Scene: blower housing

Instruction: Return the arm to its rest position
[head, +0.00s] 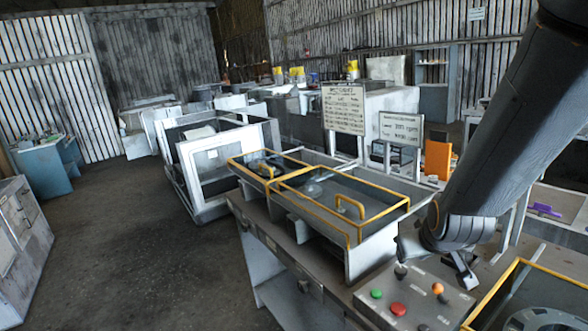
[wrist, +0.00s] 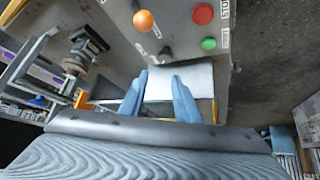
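My arm (head: 520,120) comes down from the upper right in the head view, over the grey control panel (head: 420,312). My gripper (wrist: 160,75) shows in the wrist view with its two bluish fingers apart and nothing held between them. A white patch shows beyond and between the fingers. The panel carries a red button (wrist: 203,14), a green button (wrist: 208,44), an orange knob (wrist: 144,21) and a dark knob (wrist: 166,52) just beyond the fingertips. In the head view, the gripper is partly hidden by the wrist, so its exact gap to the panel is unclear.
A yellow-railed tray unit (head: 345,205) stands left of the arm on the bench. Signs (head: 344,110) stand behind it. Another yellow-edged frame (head: 500,290) is at the lower right, close to the arm. The floor (head: 130,240) at left is open.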

